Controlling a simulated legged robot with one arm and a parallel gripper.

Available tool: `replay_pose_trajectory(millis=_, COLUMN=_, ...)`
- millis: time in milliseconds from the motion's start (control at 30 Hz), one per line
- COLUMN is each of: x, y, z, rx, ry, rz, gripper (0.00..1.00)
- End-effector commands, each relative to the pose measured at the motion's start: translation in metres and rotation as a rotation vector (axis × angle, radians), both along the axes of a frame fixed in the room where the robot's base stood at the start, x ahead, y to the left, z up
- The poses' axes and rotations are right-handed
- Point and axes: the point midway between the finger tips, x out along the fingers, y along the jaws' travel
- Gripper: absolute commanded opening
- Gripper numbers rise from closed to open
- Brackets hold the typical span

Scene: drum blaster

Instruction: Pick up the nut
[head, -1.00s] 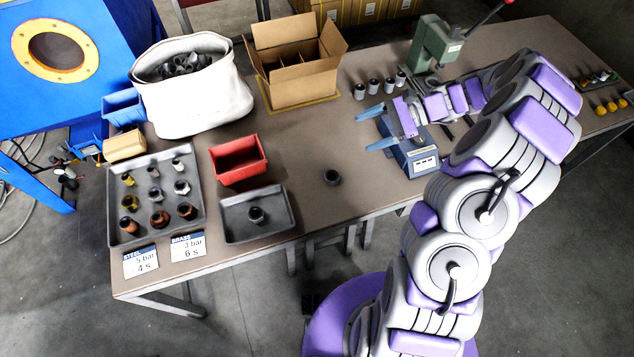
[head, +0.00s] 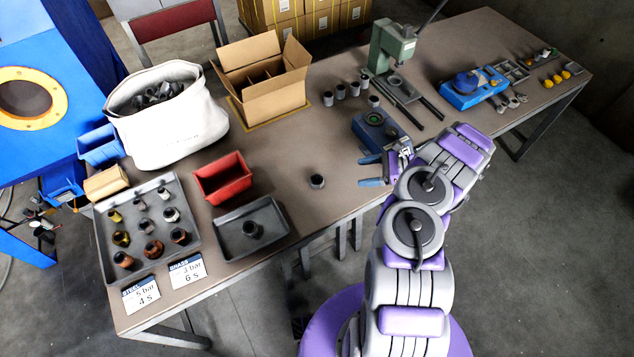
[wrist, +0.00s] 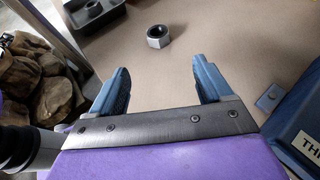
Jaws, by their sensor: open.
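A single dark grey nut (head: 316,181) lies on the bare table top, right of the small dark tray. In the wrist view the nut (wrist: 158,37) shows a lighter hexagonal side and a round hole, just beyond the fingertips. My gripper (head: 371,170) is low by the table's front edge, right of the nut, its blue fingers pointing left at it. In the wrist view my gripper (wrist: 161,75) is open and empty, with the nut roughly in line with the gap and apart from both fingers.
A small dark tray (head: 226,247) holds one dark piece. A larger tray (head: 104,238) holds several assorted nuts. A red bin (head: 223,186), cardboard box (head: 277,95) and white bag (head: 190,130) stand behind. A blue device (head: 368,137) sits close behind my gripper. Table around the nut is clear.

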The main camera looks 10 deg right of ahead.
Motion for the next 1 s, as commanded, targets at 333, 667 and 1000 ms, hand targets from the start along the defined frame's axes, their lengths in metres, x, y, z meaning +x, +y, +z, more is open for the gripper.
replay_pose_trajectory(millis=333, x=0.018, y=0.073, z=-0.025, rx=-0.011, ry=-0.001, rz=0.007, gripper=0.79)
replay_pose_trajectory(millis=667, x=0.026, y=0.086, z=-0.036, rx=0.0, ry=-0.001, rz=0.002, gripper=0.79)
replay_pose_trajectory(millis=1000, x=0.035, y=0.131, z=-0.057, rx=-0.006, ry=-0.001, rz=0.004, gripper=0.79)
